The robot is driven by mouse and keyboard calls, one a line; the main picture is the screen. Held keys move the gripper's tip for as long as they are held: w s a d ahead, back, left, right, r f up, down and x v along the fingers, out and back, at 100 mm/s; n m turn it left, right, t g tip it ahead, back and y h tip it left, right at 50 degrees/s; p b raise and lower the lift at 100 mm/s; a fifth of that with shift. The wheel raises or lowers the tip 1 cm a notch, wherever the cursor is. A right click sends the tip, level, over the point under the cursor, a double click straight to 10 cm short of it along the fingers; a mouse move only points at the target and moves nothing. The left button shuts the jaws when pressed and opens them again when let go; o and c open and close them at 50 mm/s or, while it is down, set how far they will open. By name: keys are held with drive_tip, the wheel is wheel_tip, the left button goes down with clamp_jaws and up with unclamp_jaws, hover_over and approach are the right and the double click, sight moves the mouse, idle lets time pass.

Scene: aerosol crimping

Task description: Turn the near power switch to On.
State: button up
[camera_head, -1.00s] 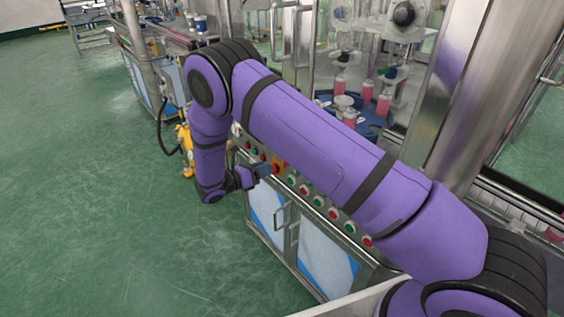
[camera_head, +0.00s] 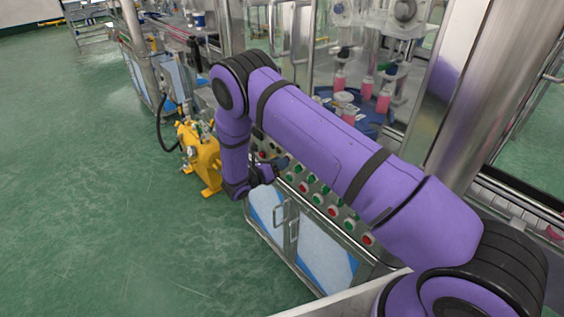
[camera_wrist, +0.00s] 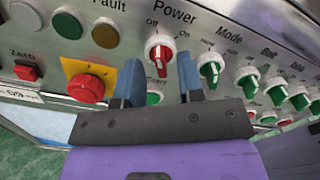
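The power switch (camera_wrist: 160,52) is a red knob with a white pointer on a light ring, under the label "Power" in the wrist view. "Off" is printed above it at upper left and "On" at upper right. The pointer looks roughly upright; its exact setting is hard to tell. My gripper (camera_wrist: 159,64) has two blue fingers set apart, one on each side of the knob in this view. Nothing is held, and contact with the knob cannot be told. In the head view my gripper (camera_head: 284,163) is at the control panel (camera_head: 326,205), where it hides part of the buttons.
A red emergency knob on a yellow plate (camera_wrist: 75,69) lies left of the gripper. A green "Start" button (camera_wrist: 153,98) is below the switch. A green Mode switch (camera_wrist: 211,69) and more knobs lie right. A yellow machine (camera_head: 203,158) stands on the floor beside the cabinet.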

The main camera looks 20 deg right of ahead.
drive_tip(key=shift+w+d, duration=0.2)
drive_tip(key=shift+d, duration=0.4)
clamp_jaws()
drive_tip(key=shift+m, duration=0.3)
drive_tip(key=m, duration=1.1)
idle(0.3)
